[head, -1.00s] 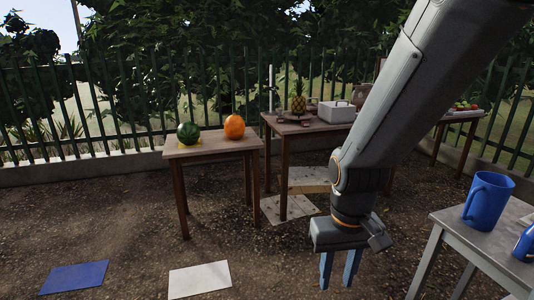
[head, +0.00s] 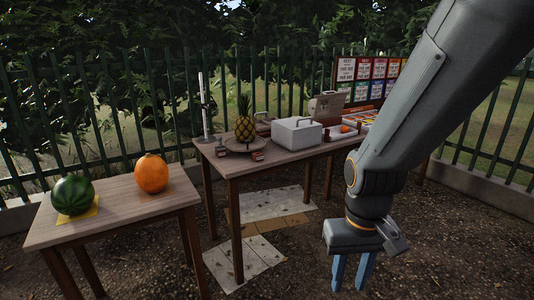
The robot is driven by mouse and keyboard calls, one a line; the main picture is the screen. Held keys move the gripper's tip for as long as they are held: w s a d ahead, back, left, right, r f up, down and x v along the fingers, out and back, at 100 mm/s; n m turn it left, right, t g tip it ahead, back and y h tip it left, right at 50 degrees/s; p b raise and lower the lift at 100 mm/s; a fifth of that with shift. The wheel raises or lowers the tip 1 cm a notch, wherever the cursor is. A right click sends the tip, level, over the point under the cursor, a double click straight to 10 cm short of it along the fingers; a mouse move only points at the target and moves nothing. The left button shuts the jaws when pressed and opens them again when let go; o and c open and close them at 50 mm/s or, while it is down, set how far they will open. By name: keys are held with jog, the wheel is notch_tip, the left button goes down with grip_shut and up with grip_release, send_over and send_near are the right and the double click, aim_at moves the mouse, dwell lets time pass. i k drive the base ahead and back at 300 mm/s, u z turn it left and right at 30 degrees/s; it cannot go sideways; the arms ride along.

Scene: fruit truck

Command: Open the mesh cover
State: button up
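A pale grey, box-shaped cover (head: 297,134) with a handle on top stands on the longer wooden table in the head view. It looks closed; at this distance I cannot tell whether it is the mesh cover or what is inside. My gripper (head: 352,273) hangs pointing down at the lower right, in front of the table and well apart from the box. Its two blue fingers are spread with a gap between them, and nothing shows in the gap.
The longer table (head: 232,169) also holds a pineapple (head: 245,122), a brown case (head: 326,107) and small items. A nearer table (head: 125,207) bears a watermelon (head: 73,196) and an orange fruit (head: 151,174). A green fence (head: 112,110) runs behind. Ground right of the tables looks open.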

aim_at(295, 132)
jog(key=z, duration=0.1)
jog(key=i, duration=1.9)
jog(key=z, duration=1.65)
jog(key=i, duration=0.7)
jog(key=u, duration=2.1)
